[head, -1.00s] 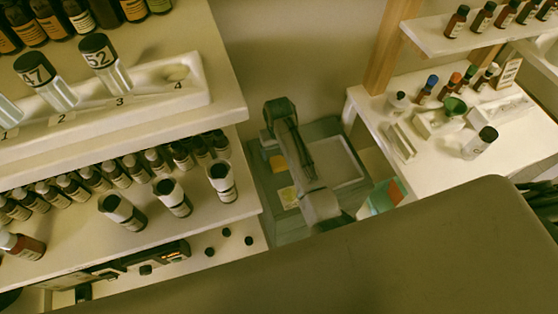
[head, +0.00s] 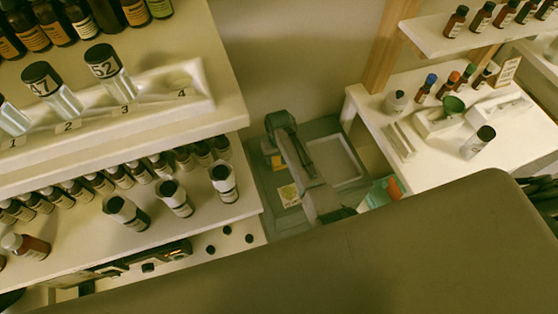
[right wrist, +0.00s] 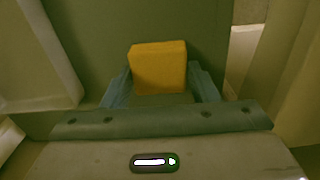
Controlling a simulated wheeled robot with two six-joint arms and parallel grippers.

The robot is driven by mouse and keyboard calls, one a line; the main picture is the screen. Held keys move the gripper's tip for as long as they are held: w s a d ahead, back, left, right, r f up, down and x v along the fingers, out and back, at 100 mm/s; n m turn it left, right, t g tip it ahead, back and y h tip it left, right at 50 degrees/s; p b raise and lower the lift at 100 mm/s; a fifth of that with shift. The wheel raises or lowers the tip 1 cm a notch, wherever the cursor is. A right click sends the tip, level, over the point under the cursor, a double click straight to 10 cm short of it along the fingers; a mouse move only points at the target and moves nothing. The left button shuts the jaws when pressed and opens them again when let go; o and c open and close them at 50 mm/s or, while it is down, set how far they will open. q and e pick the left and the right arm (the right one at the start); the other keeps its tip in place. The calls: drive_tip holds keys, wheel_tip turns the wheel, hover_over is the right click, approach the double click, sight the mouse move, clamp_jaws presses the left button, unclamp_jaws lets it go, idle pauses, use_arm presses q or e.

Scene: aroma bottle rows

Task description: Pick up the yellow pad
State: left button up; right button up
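The yellow pad (right wrist: 158,68) is a small block in the right wrist view, between the tips of my right gripper (right wrist: 160,80). The gripper's two bluish fingers are spread on either side of it; I see no clear grip. In the head view the pad (head: 276,162) shows as a small patch beside my right arm, partly hidden. My right gripper (head: 272,142) there is mostly covered by its own arm, over the grey-green surface (head: 266,205). My left gripper is not in view.
A pale square label (head: 289,195) and a light tray (head: 350,175) lie on the same surface. A shelf with several bottles (head: 125,212) stands left. A white table (head: 420,170) with bottles stands right. A teal and orange box (head: 380,192) is near.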

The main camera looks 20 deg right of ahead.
sight(278, 159)
drive_tip(key=shift+r, duration=0.1)
drive_tip(key=shift+c, duration=0.2)
wheel_tip(278, 159, up, 10)
drive_tip(key=b, duration=0.1)
drive_tip(key=o, duration=0.5)
drive_tip(key=shift+c, duration=0.2)
drive_tip(key=c, duration=0.3)
drive_tip(key=shift+f+b, duration=0.85)
drive_tip(key=shift+b, duration=0.1)
drive_tip(key=shift+c, duration=0.2)
drive_tip(key=shift+w+a+r, duration=0.1)
drive_tip(key=shift+a, duration=0.05)
